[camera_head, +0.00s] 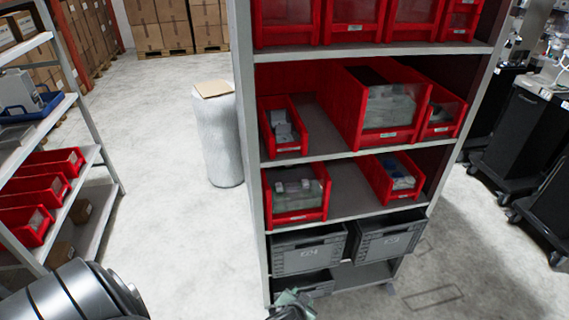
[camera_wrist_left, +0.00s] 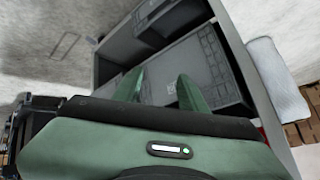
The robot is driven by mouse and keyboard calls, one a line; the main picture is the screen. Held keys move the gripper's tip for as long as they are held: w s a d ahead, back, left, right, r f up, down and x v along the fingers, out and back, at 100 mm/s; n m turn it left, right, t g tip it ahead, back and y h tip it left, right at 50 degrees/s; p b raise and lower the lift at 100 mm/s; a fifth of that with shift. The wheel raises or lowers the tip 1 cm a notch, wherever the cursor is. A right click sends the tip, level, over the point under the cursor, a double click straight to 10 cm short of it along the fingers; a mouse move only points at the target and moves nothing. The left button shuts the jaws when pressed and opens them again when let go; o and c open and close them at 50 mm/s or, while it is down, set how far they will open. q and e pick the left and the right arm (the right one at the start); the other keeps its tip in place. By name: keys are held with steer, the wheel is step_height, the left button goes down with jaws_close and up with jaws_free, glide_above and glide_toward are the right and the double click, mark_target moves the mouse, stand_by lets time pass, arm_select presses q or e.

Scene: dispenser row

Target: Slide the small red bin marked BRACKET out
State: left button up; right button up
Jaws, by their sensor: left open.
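Several red bins stand on the rack in the head view, and their labels are too small to read, so I cannot tell which is marked BRACKET. Small red bins are at the upper shelf's left (camera_head: 285,150), at its right (camera_head: 440,131) and at the lower shelf's right (camera_head: 402,194). My left gripper (camera_head: 291,302) is low at the bottom edge, well below these bins, in front of the rack's foot. In the wrist view its green fingers (camera_wrist_left: 160,88) are apart with nothing held between them, facing grey crates. My right gripper is not in view.
Larger red bins (camera_head: 297,217) share the shelves. Grey crates (camera_head: 308,258) fill the rack's bottom; they also show in the left wrist view (camera_wrist_left: 195,62). A white wrapped column (camera_head: 221,140) stands left of the rack. Another shelf (camera_head: 101,215) is far left. Open floor (camera_head: 190,245) lies between.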

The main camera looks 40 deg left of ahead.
arm_select(q)
steer(key=w+a+r+n+t+y, duration=0.1)
steer(key=w+a+r, duration=0.1)
steer(key=w+r, duration=0.35)
steer(key=w+a+r+n+t+y, duration=0.1)
steer(key=w+a+r+t, duration=0.1)
steer(key=r, duration=0.7)
steer(key=a+r+n+y, duration=0.3)
steer(key=r, duration=0.6)
steer(key=a+r+n+y, duration=0.2)
steer(key=a+r, duration=0.1)
steer(key=r, duration=0.7)
steer(key=s+a+r+n+y, duration=0.1)
steer(key=a+r+n+y, duration=0.2)
steer(key=r, duration=0.7)
steer(key=shift+r+n+t+y, duration=0.25)
steer(key=shift+n+t+y, duration=0.05)
steer(key=shift+t, duration=0.1)
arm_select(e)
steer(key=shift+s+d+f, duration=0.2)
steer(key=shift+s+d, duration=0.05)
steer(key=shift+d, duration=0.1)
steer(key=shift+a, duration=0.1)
